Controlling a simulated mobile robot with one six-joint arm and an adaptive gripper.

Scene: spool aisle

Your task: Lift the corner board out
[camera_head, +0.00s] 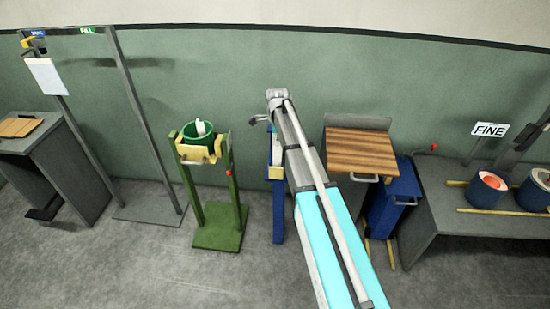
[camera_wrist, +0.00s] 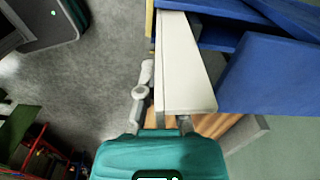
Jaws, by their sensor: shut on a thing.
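A long cream board, which looks like the corner board (camera_wrist: 185,65), runs up through the middle of the wrist view. My gripper (camera_wrist: 161,108) is shut on its near end; one grey finger shows at the board's left side and the other is mostly hidden. The board's far end reaches beside a blue rack (camera_wrist: 268,75); I cannot tell whether it is still between the rack's parts.
Right of my arm in the head view are a wooden-topped stand (camera_head: 360,150) and a blue cabinet (camera_head: 395,200). A bench (camera_head: 480,240) with spools and a FINE sign (camera_head: 490,130) stands farther right. A green stand (camera_head: 218,238) holding a green bucket (camera_head: 197,131) is to the left. Grey floor lies in front.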

